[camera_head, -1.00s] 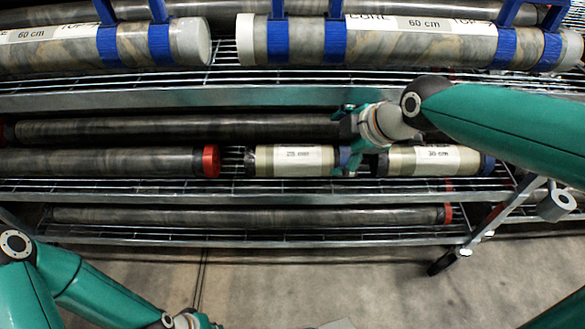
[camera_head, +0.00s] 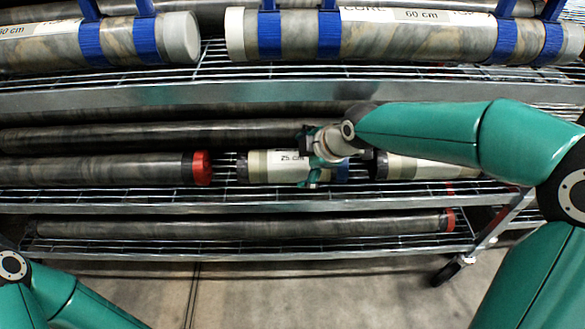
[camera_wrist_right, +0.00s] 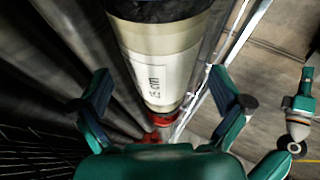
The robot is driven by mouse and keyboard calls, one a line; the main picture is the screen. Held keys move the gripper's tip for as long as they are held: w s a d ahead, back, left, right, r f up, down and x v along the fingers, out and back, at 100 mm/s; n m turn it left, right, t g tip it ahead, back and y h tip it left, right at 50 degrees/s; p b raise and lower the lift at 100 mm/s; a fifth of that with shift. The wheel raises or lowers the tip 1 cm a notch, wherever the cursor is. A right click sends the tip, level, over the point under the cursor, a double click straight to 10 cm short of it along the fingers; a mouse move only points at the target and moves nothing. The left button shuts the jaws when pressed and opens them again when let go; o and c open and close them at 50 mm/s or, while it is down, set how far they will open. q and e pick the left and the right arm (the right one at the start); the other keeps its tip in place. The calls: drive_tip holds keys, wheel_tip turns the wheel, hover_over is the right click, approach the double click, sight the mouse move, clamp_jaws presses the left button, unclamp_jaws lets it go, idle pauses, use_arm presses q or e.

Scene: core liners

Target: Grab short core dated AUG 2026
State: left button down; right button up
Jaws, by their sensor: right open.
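Two short cores with white labels lie on the middle shelf in the head view. The left short core (camera_head: 275,166) has a label that seems to read "25 cm"; I cannot read a date. The right short core (camera_head: 445,172) is partly covered by my right arm. My right gripper (camera_head: 316,178) is open in front of the left core's right part. In the right wrist view, a labelled core (camera_wrist_right: 150,50) runs lengthwise between the spread fingers of my right gripper (camera_wrist_right: 165,103); I cannot tell whether they touch it. My left gripper (camera_wrist_right: 302,88) seems to show at the wrist view's right edge.
A long core with a red cap (camera_head: 100,170) lies left of the short cores. Long dark cores lie behind. Large 60 cm cores (camera_head: 400,38) with blue straps fill the upper shelf, above a metal shelf edge (camera_head: 200,95). Another long core (camera_head: 240,228) lies below. Floor is clear in front.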

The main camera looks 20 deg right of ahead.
drive_tip(key=b+x, duration=0.1)
drive_tip(key=x, duration=0.3)
drive_tip(key=shift+a+f, duration=0.1)
drive_tip(key=shift+s, duration=0.1)
drive_tip(key=c, duration=1.6)
drive_tip(key=shift+o, duration=0.2)
drive_tip(key=shift+r, duration=0.3)
